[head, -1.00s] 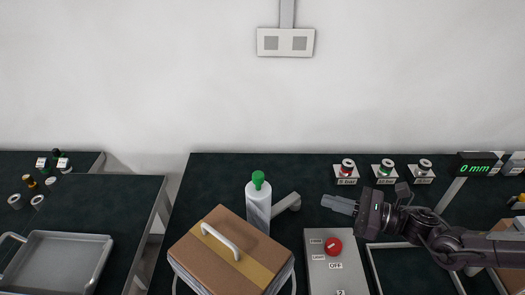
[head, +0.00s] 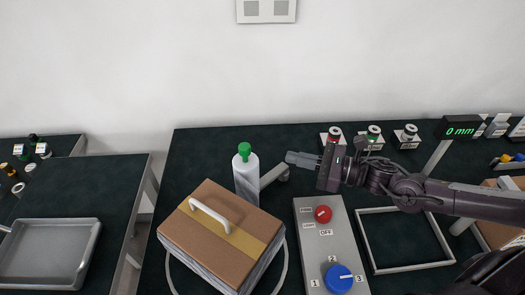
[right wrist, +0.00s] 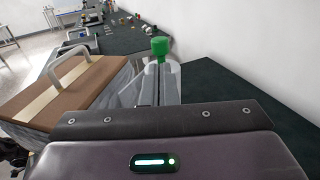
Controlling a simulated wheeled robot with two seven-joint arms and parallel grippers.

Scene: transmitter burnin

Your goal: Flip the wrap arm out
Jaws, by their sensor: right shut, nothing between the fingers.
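My left gripper is not in view.
A brown-topped box with a handle (head: 215,240) stands in front of the bottle. A grey control panel (head: 310,250) with red and blue knobs lies right of it, then an empty frame (head: 364,235). Small labelled posts (head: 373,134) stand behind my right arm. A tray (head: 88,255) is far left.

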